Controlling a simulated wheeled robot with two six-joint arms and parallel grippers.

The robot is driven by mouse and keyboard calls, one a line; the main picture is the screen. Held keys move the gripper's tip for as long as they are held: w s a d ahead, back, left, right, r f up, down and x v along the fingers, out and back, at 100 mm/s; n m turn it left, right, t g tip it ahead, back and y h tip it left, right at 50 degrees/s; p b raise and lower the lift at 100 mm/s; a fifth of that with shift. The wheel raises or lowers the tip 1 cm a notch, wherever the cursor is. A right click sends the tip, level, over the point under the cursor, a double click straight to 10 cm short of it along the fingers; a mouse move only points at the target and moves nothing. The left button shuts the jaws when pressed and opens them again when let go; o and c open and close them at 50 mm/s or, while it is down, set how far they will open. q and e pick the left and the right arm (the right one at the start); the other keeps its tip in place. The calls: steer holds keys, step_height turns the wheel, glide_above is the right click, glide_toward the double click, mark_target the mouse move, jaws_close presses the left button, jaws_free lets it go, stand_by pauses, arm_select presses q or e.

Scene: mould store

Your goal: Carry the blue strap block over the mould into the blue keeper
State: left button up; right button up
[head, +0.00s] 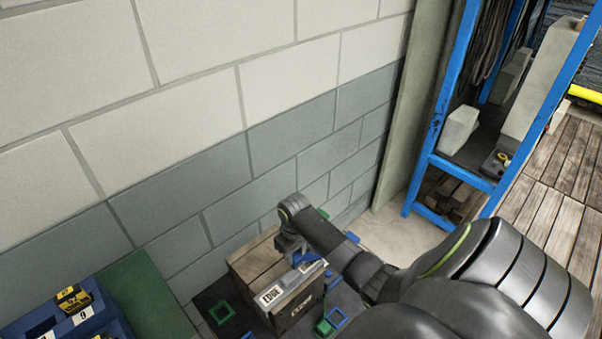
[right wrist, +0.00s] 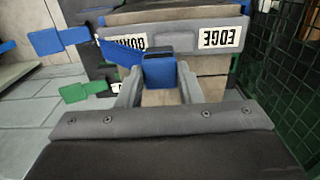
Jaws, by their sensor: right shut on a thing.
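The blue strap block (right wrist: 160,72) is between the two fingers of my right gripper (right wrist: 159,84) in the right wrist view. A blue strap runs left from it. In the head view my right gripper (head: 296,256) is above the mould (head: 272,264), a wooden box with a grey edge labelled "EDGE", and the blue strap (head: 305,258) shows beside it. A blue square frame (head: 337,318), which looks like the blue keeper, lies low to the right of the mould. My left gripper is out of view.
A blue bin (head: 40,322) is at lower left. A block wall stands behind, and a blue rack (head: 443,120) stands at right.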

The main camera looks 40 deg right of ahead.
steer(key=shift+a, duration=11.15)
step_height(320, 180, down, 24)
steer(key=b, duration=1.5)
steer(key=shift+s+f, duration=0.2)
steer(key=shift+s, duration=0.2)
